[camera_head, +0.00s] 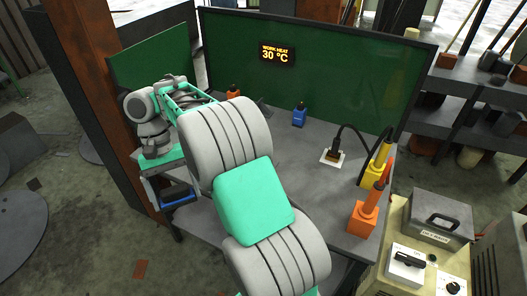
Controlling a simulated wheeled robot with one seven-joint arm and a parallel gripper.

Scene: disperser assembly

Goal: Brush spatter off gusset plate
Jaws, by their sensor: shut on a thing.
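The large grey-and-teal links of my arm fill the middle of the view and cover much of the workbench (300,172). My gripper's jaws cannot be made out, nor anything they hold. Smaller grey and teal parts show at the bench's left end, where the arm reaches. A small dark piece (262,108) lies on the bench just right of my arm; I cannot tell whether it is the gusset plate. No brush or spatter can be picked out.
An orange item (233,90) and a blue item (299,116) stand towards the back. A black corded tool (334,155) rests on a white pad. Yellow (377,165) and orange (362,217) holders stand at the right. Green screens (350,85) close the back; right-centre bench is clear.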

